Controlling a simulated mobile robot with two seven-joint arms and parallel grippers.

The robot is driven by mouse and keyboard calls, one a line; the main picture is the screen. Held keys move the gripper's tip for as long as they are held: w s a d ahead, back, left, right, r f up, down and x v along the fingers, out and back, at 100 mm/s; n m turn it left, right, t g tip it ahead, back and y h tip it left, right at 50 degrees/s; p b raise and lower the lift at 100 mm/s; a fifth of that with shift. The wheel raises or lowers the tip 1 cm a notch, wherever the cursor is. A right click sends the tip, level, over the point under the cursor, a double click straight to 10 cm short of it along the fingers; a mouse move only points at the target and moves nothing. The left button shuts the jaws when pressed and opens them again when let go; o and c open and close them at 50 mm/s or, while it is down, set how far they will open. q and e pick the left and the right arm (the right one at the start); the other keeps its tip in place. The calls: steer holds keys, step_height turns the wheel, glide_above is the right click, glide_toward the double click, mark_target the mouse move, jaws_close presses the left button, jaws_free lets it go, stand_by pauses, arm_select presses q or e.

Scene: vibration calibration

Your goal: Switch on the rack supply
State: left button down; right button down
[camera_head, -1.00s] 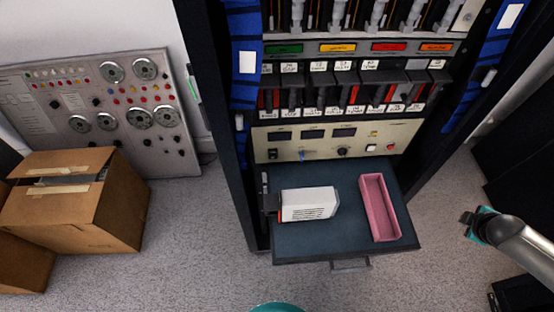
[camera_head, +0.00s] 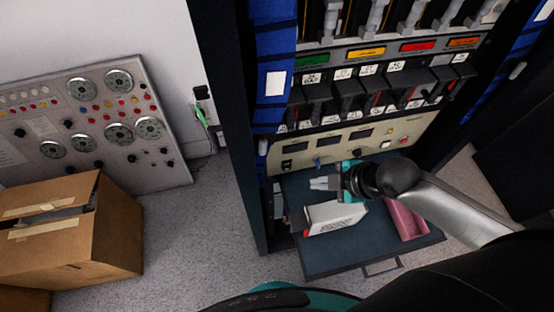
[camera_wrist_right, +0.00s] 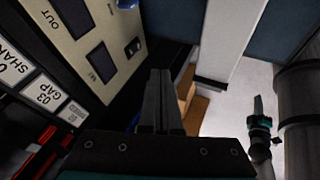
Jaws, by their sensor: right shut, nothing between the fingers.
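The beige supply panel (camera_head: 400,130) sits low in the rack, with dark displays, a black switch (camera_head: 287,164) at its left end, a small blue lever (camera_head: 317,163), a knob (camera_head: 357,153), and white and red buttons on the right. My right gripper (camera_head: 316,183) is shut and empty, just in front of the panel's left half and above the shelf, fingers pointing left.
A pulled-out shelf (camera_head: 320,262) below the panel holds a white box-shaped device (camera_head: 333,217) and a pink tray (camera_head: 404,220), partly hidden by my right arm. Cardboard boxes (camera_head: 110,235) and a dial panel (camera_head: 40,125) stand left. Floor between is clear.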

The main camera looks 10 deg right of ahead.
mark_target(287, 166)
steer(key=b+x, duration=0.2)
steer(key=x, duration=0.8)
steer(key=shift+s+d, duration=0.1)
steer(key=shift+d, duration=0.05)
steer(key=shift+w+f+b, duration=0.15)
steer(key=shift+w+b, duration=0.2)
steer(key=shift+w, duration=0.85)
steer(key=shift+w+f, duration=0.1)
steer(key=shift+w, duration=0.7)
